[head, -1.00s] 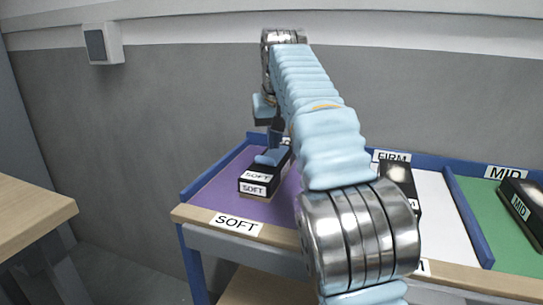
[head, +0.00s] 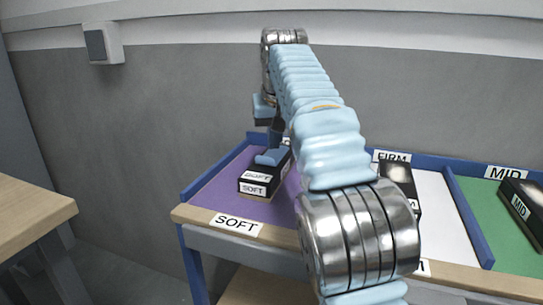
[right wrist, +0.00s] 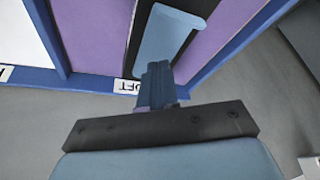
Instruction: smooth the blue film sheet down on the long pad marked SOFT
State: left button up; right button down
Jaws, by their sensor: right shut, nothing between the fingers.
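The long black pad (head: 258,186) marked SOFT lies on the purple section of the table in the head view, with its labelled end towards me. The blue film sheet (head: 270,158) lies on its top, farther back than the label. In the right wrist view the film (right wrist: 172,40) is a pale blue strip along the black pad (right wrist: 137,32). My right gripper (right wrist: 157,70) is shut and empty, with its fingertips at the near end of the film. I cannot tell whether they touch it. My right arm partly hides the pad's far end. My left gripper is out of view.
The purple section (head: 215,193) has a raised blue rim and a SOFT label (head: 236,224) at the front. A black block (head: 398,175) stands on the white FIRM section, and a MID block (head: 523,205) on the green section. A wooden table (head: 30,215) is at left.

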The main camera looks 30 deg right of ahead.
aim_at(274, 156)
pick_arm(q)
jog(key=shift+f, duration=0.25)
pick_arm(e)
jog(key=shift+f, duration=0.25)
pick_arm(q)
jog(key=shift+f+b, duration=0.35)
jog(key=shift+b, duration=0.25)
pick_arm(e)
jog(key=shift+f, duration=0.4)
dwell(0.3)
notch_tip(274, 156, up, 4)
jog(key=p, duration=0.3)
jog(key=shift+f, duration=0.25)
jog(key=shift+r, duration=0.2)
pick_arm(q)
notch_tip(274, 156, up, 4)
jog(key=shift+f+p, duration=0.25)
jog(key=shift+p, duration=0.05)
pick_arm(e)
notch_tip(274, 156, up, 5)
jog(key=shift+f, duration=0.15)
